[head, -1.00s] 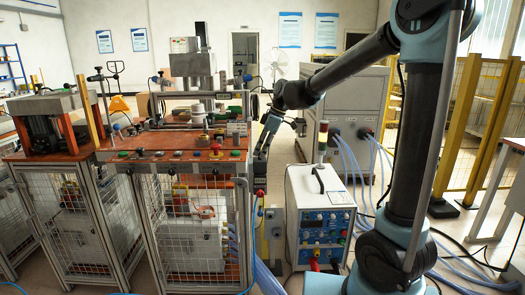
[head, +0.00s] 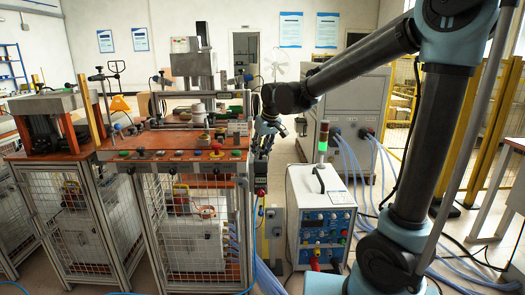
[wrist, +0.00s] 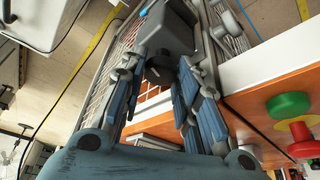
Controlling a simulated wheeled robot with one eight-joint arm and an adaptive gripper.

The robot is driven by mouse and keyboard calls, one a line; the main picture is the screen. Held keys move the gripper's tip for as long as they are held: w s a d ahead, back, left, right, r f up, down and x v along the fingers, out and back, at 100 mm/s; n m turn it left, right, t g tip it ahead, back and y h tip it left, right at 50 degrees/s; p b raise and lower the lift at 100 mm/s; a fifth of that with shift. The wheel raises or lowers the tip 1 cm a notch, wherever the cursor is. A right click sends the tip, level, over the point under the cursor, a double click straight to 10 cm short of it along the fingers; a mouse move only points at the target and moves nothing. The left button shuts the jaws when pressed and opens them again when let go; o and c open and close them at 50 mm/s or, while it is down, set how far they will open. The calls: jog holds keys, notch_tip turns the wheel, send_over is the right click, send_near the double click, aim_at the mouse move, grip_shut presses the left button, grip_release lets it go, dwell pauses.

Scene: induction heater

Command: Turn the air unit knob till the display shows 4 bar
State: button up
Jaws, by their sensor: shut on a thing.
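The air unit (wrist: 165,28) is a grey box at the top middle of the wrist view, with a small dark knob (wrist: 157,70) facing me. My gripper (wrist: 162,62) has its two blue-grey padded fingers on either side of the knob and is shut on it. The fingers partly cover the knob. In the head view my gripper (head: 264,137) is at the right side of the orange-topped bench, pointing down. The air unit cannot be made out there behind my gripper. I cannot see a pressure reading in either view.
The white power unit (head: 322,215) stands on the right, under a signal light (head: 323,138) showing green. Blue hoses and a yellow fence are farther right.

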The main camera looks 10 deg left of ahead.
jog(key=shift+w+m+t+h, duration=0.1)
jog(key=shift+m+t+h, duration=0.25)
jog(key=shift+m, duration=0.95)
jog(key=o, duration=1)
jog(key=shift+o, duration=0.2)
jog(key=shift+r, duration=0.1)
jog(key=v, duration=0.7)
jog(key=shift+r, duration=0.35)
